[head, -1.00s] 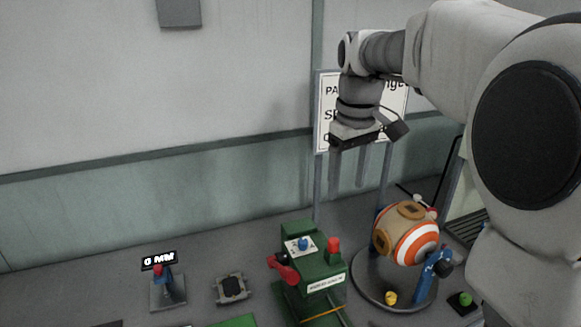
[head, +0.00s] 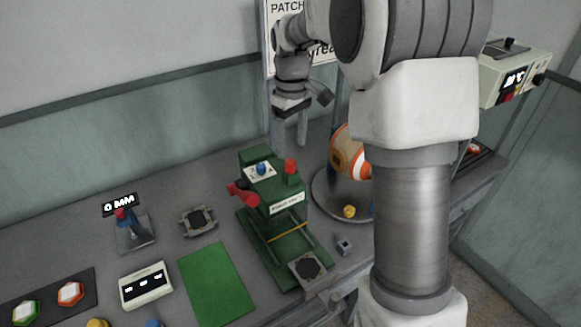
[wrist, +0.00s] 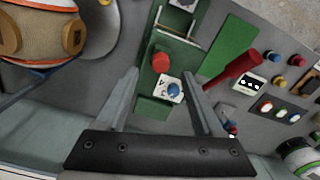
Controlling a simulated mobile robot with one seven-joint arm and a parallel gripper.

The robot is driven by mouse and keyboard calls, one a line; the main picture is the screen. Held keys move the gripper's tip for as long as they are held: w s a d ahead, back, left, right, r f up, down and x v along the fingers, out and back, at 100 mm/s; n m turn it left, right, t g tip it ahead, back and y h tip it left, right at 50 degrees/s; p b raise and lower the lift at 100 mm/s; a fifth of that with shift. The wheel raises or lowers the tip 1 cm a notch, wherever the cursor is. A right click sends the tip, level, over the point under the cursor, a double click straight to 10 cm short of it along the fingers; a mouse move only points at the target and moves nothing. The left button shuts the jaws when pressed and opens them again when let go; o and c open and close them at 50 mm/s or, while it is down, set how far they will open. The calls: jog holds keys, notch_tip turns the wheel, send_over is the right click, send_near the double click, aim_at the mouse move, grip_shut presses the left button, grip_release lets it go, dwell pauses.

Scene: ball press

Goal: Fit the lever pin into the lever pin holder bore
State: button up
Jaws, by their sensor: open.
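The green press (head: 275,205) stands mid-table, with a red lever (head: 243,195) at its left side, a blue knob (head: 261,169) on a white plate and a red knob (head: 291,170) on top. My gripper (head: 290,138) is open and empty in the air behind and above the press. In the wrist view my open fingers (wrist: 160,78) frame the press top, the red knob and the blue knob; the red lever (wrist: 232,76) is right of them. A small grey block with a dark top spot (head: 344,246) lies right of the press. I cannot clearly identify the lever pin or its holder bore.
The striped ball (head: 350,153) on its round stand is right of the press, partly behind my arm. A green mat (head: 216,285), a display box (head: 146,286), a gauge stand (head: 134,235) and a grey plate (head: 198,221) are left. Bare table lies behind them.

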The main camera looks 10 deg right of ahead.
aim_at(291, 161)
jog(key=shift+w+a+f, duration=0.1)
jog(key=shift+f, duration=2.8)
grip_shut()
